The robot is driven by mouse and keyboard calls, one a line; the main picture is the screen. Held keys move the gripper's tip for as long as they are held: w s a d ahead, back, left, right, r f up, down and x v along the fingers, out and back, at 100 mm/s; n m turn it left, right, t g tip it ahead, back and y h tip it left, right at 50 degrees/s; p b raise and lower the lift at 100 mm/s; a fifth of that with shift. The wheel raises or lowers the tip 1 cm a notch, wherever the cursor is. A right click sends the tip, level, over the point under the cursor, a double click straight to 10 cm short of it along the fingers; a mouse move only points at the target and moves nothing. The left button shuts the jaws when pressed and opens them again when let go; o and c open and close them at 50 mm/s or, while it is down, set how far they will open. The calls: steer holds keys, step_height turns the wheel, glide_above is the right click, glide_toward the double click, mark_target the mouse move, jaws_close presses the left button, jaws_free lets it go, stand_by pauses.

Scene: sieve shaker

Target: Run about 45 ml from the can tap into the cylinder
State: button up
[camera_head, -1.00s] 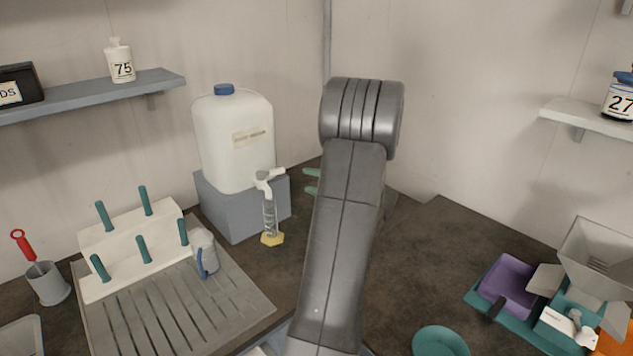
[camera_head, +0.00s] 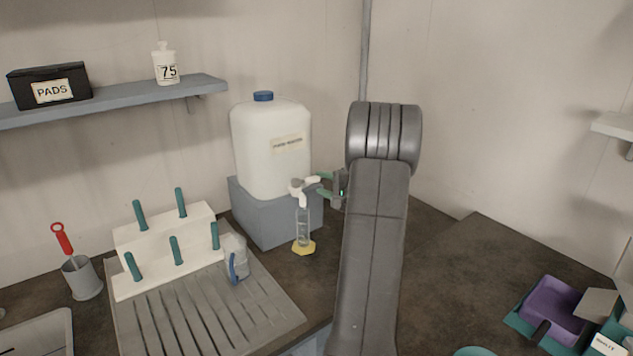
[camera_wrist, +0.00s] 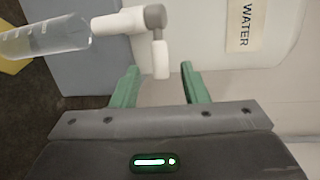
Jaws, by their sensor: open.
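The white water can (camera_head: 270,150) with a blue cap stands on a grey block (camera_head: 275,222). Its white tap (camera_head: 300,189) sticks out low at the front, with a grey knob and a white lever that show in the wrist view (camera_wrist: 158,58). The clear cylinder (camera_head: 303,225) stands upright on a yellow foot (camera_head: 304,247) under the spout; its mouth shows at the left in the wrist view (camera_wrist: 50,40). I cannot tell its liquid level. My gripper (camera_head: 325,185) is open, its green fingers (camera_wrist: 158,85) either side of the tap lever's end, with gaps showing.
A draining board (camera_head: 200,310) with a white peg rack (camera_head: 165,247) and a clear jug (camera_head: 236,260) lies left of the cylinder. A shelf (camera_head: 120,102) hangs above. Purple and teal equipment (camera_head: 550,310) stands at right. The counter between is mostly clear.

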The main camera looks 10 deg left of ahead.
mark_target(315, 181)
steer(key=shift+x, duration=1.85)
jaws_close()
